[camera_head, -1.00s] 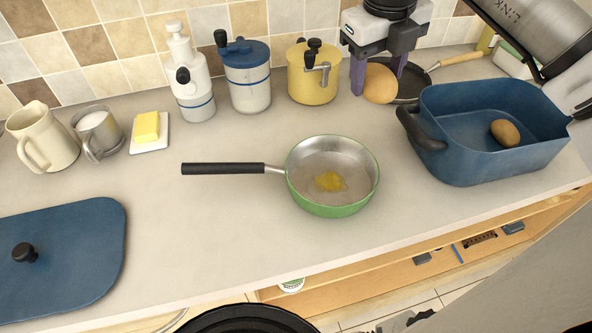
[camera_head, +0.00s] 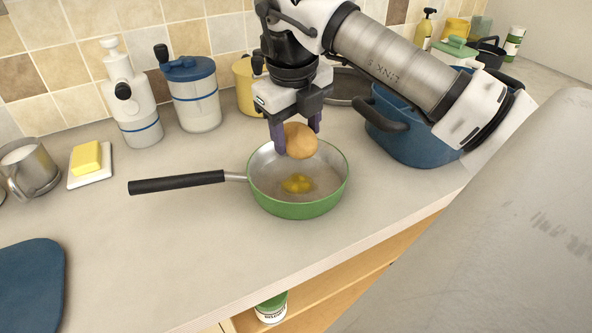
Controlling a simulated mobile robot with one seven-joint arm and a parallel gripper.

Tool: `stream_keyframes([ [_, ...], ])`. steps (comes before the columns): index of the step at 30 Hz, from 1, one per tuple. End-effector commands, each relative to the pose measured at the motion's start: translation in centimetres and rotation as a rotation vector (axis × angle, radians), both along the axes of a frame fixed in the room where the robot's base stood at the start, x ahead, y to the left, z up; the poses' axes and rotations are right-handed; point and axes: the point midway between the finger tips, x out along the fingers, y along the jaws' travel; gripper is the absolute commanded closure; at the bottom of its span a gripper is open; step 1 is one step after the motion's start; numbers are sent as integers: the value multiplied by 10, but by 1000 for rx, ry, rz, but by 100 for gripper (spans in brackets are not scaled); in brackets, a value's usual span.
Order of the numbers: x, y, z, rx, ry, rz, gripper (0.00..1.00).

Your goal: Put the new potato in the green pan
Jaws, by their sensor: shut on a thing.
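My gripper (camera_head: 297,138) is shut on the new potato (camera_head: 299,142), a round tan potato held between its two purple fingers. The potato is above the back part of the green pan (camera_head: 309,210). It looks clear of the pan floor, though the exact height is hard to judge. The pan stands on the counter with its black handle (camera_head: 176,183) pointing left. A yellow patch (camera_head: 297,184) lies on its grey inside floor.
A blue roasting pot (camera_head: 400,147) stands to the right, partly behind my arm. A dark pan (camera_head: 347,84), a yellow canister (camera_head: 247,88), a blue-lidded grinder (camera_head: 195,100) and butter (camera_head: 87,158) stand behind.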

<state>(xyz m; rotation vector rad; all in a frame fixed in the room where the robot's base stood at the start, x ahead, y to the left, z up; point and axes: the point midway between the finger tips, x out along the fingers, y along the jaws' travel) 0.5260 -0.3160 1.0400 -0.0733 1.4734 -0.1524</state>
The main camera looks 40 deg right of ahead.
Motion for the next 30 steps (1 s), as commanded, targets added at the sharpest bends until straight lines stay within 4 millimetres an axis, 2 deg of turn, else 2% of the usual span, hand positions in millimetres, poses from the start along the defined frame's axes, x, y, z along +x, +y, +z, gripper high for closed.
stream_keyframes([
  [1,0,0,-19,1,0,1,71],
  [3,0,0,-29,2,0,1,71],
  [11,0,0,-45,1,-1,1,71],
  [18,0,0,-81,2,0,0,71],
  [30,0,0,-85,1,-1,0,71],
])
